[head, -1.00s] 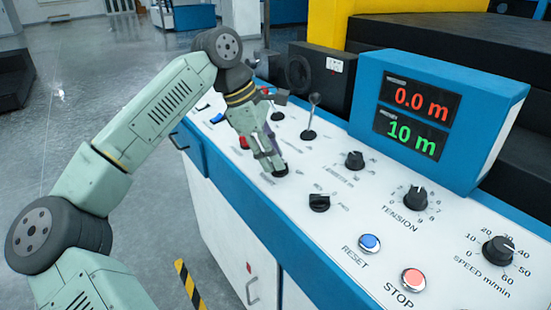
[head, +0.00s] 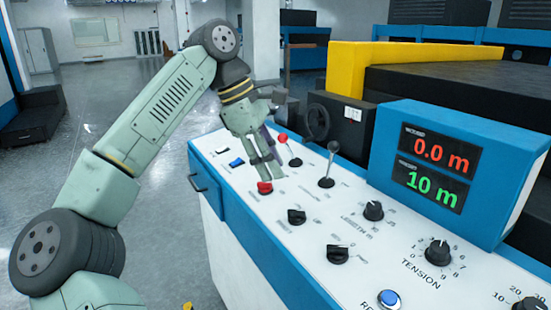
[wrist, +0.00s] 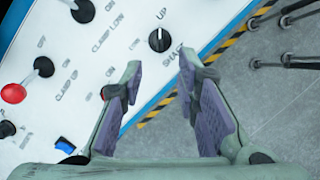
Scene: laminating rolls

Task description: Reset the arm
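My gripper (head: 264,178) is over the left part of the white control panel (head: 240,200), pointing down. In the wrist view my gripper (wrist: 160,85) has its two purple-padded fingers apart, with nothing between them. Ahead of the fingertips there is a black rotary knob (wrist: 159,40) near the panel's edge. A red-ball lever (wrist: 14,93) stands to the left in that view. A red button (head: 265,187) is beside the fingers in the head view; I cannot tell whether they touch it.
Along the panel are a black-ball lever (head: 332,150), a length knob (head: 373,210), a tension knob (head: 438,252) and a blue reset button (head: 389,299). The display (head: 436,170) reads 0.0 m and 10 m. Open floor (head: 150,260) lies left of the console.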

